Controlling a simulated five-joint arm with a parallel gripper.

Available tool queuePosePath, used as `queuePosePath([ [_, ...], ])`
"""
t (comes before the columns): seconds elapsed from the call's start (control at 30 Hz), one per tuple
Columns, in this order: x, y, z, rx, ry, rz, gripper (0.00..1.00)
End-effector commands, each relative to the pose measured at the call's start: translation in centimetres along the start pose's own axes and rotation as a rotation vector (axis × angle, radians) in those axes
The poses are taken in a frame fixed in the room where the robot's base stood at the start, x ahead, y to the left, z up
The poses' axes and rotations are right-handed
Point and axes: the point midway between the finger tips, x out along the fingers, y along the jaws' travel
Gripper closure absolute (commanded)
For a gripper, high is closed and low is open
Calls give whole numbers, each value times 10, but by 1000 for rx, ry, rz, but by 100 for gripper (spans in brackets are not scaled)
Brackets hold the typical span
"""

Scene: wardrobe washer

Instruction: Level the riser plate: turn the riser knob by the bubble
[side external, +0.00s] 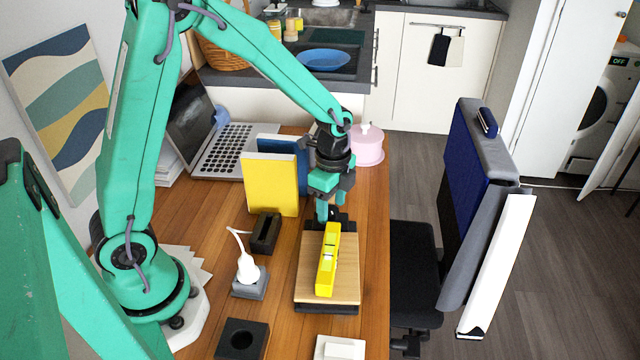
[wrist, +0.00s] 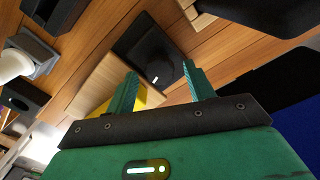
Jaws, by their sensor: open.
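The riser plate (side external: 348,275) is a light wooden board on a dark base, near the table's right edge. A yellow spirit level (side external: 327,262) lies lengthwise on it; its bubble is too small to read. The black riser knob (wrist: 152,62), with a white mark, sits on a dark block beyond the plate's end in the wrist view. My gripper (side external: 328,212) points down above the plate's far end, close to the knob. In the wrist view my gripper (wrist: 159,70) is open, its fingertips appearing on either side of the knob; contact cannot be told.
Left of the plate stand a white plug on a grey block (side external: 249,284) and a black holder (side external: 265,233). Yellow (side external: 269,184) and blue books stand behind. A black socket block (side external: 242,340) and white block (side external: 340,348) are in front. A chair (side external: 415,265) is right.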

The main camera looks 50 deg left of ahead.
Motion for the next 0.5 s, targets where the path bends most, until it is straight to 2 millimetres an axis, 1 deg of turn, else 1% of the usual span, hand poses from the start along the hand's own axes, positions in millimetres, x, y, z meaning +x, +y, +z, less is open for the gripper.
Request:
queuePosePath([
  [0.1,5,0,0,0,0,1,47],
  [0.37,6,0,0,0,0,0,47],
  [0.4,6,0,0,0,0,0,48],
  [0.47,6,0,0,0,0,0,60],
  [0.5,6,0,0,0,0,0,68],
])
